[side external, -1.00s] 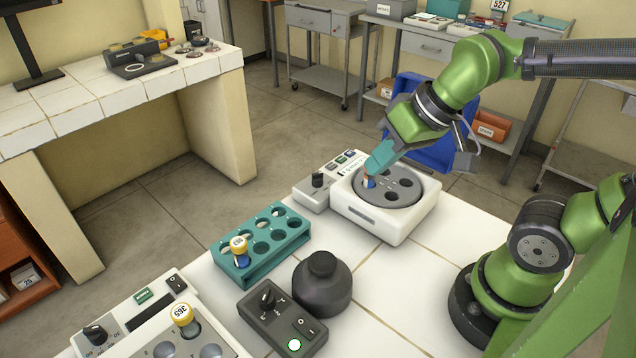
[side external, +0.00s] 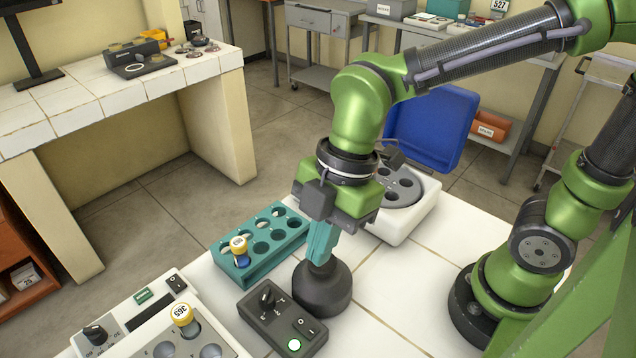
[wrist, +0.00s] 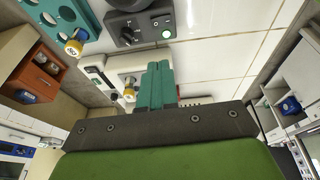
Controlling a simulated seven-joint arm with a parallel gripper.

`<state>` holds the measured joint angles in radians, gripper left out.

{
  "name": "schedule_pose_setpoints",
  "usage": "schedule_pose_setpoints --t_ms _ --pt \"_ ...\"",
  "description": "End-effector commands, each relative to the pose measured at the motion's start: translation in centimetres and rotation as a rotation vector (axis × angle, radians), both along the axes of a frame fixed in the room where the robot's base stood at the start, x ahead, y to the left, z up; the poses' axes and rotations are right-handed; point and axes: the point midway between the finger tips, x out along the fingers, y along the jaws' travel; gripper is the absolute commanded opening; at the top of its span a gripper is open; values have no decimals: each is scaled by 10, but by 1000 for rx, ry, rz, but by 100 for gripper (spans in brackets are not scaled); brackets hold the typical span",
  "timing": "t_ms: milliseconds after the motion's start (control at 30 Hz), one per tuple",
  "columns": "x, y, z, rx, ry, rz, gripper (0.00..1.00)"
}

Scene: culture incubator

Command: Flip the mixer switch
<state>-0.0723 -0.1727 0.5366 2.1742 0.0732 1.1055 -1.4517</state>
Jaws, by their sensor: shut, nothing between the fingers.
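The mixer is a dark round body (side external: 322,292) beside a dark control box (side external: 262,318) on the white tiled bench. The box carries a knob (side external: 267,299), a rocker switch (side external: 306,327) and a lit green-ringed button (side external: 294,345). The box also shows at the top of the wrist view (wrist: 128,33), with its lit button (wrist: 166,34). My gripper (side external: 319,262) points down over the mixer's round top, behind and right of the switch, and hides part of it. Its teal fingers are together and empty, also in the wrist view (wrist: 157,66). I cannot tell whether they touch the mixer.
A teal rack (side external: 284,243) with a yellow-capped vial (side external: 239,246) stands left of my gripper. A white device (side external: 150,318) with a 365 vial (side external: 182,315) is at front left. A white rotor machine (side external: 398,228) is behind my arm. Bench right of the mixer is clear.

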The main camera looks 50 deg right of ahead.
Motion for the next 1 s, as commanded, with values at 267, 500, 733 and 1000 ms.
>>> schedule_pose_setpoints --t_ms 267,500,733,1000 --pt "0 0 -4 -1 1 -4 0" --pt "1 10 -38 -4 9 -2 0" --pt "3 24 -85 -2 8 -1 0" --pt "7 28 -125 -1 3 -3 0"
